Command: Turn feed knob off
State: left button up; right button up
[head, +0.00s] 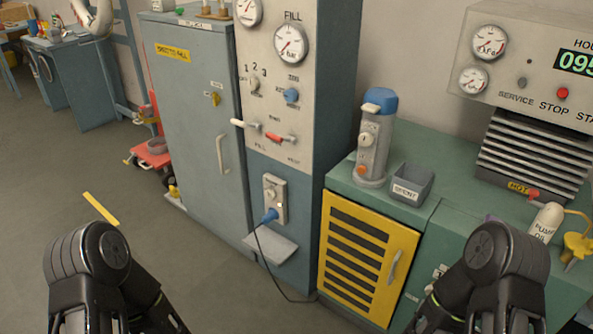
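A tall grey panel (313,30) in the head view carries the controls. A pale selector knob (254,84) sits at its left, with 1, 2, 3 and what looks like OFF around it. A blue knob (291,95) is to its right, under a small label I cannot read clearly. I cannot tell which one is the feed knob, nor its exact setting. Below them are a white-handled lever (243,124) and a red-handled lever (281,138). Only black links of my two arms show at the bottom; both grippers are out of view.
A grey cabinet (190,110) stands left of the panel. A plug with a black cable (269,216) is in a socket below. At right, a green bench (440,190) holds a blue-topped canister (374,140) and a grey bin (411,183). Open floor lies at left.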

aim_at(253, 83)
jog(key=j+z, duration=0.2)
jog(key=z, duration=0.7)
jog(key=j+z, duration=0.3)
jog(key=j, duration=0.2)
jog(key=k+j+z, duration=0.15)
jog(key=j+z, duration=0.15)
jog(key=j, duration=0.15)
jog(key=k+j+z, duration=0.15)
jog(key=j+z, duration=0.2)
jog(key=j, duration=0.15)
jog(key=k+j, duration=0.15)
jog(key=j, duration=0.2)
jog(key=k+j, duration=0.1)
jog(key=j, duration=0.25)
jog(key=k+j, duration=0.15)
jog(key=j, duration=0.15)
